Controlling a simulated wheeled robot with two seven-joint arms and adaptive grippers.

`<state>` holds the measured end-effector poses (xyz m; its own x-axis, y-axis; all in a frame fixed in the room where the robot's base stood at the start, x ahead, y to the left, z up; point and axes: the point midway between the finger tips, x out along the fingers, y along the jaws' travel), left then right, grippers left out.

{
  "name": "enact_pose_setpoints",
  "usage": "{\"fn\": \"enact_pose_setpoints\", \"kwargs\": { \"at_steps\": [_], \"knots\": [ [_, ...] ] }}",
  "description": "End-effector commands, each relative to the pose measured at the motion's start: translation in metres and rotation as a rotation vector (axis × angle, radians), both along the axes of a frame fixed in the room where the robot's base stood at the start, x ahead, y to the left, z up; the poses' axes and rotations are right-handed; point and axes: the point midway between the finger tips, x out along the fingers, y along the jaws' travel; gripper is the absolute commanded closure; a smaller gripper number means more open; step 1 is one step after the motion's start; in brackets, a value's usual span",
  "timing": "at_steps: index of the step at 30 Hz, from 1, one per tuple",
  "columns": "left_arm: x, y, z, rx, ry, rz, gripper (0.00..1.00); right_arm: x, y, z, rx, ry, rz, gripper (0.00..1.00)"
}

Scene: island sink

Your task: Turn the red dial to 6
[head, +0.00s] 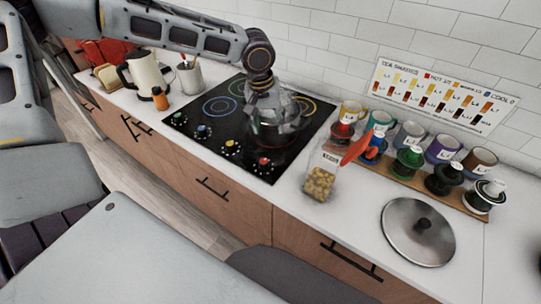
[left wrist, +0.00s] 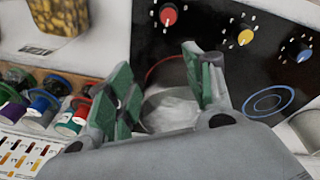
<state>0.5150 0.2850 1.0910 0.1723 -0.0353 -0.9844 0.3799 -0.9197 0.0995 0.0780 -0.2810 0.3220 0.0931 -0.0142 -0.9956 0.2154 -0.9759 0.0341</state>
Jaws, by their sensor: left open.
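The red dial (head: 264,161) is on the front right part of the black cooktop (head: 215,148). It also shows at the top of the left wrist view (left wrist: 168,14), with small white marks around it; its setting is too small to read. My left gripper (head: 277,122) is above the right side of the cooktop, behind the red dial and apart from it. In the left wrist view its green-padded fingers (left wrist: 163,88) are spread with nothing gripped. A pale round vessel (left wrist: 168,112) shows beyond and between the fingers. My right gripper is not in view.
Yellow (left wrist: 246,37) and blue (left wrist: 304,54) dials sit beside the red one. A jar (head: 320,182) stands close to the cooktop's right edge. Several mugs and a metal lid (head: 417,231) are farther right. A pitcher (head: 147,75) stands left.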

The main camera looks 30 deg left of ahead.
Motion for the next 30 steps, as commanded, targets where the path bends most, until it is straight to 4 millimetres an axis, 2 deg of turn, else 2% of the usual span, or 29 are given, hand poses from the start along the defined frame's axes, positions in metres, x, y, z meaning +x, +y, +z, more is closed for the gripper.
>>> {"fn": "enact_pose_setpoints", "kwargs": {
  "at_steps": [15,24,30],
  "knots": [
    [-0.031,0.002,-0.004,-0.053,0.153,0.591,0.48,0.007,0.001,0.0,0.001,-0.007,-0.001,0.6],
    [-0.038,0.007,-0.004,-0.05,0.177,0.91,0.48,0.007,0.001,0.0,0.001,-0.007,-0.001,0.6],
    [-0.039,0.008,-0.004,-0.059,0.176,1.053,0.48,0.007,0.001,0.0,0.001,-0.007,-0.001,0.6]
  ]
}}
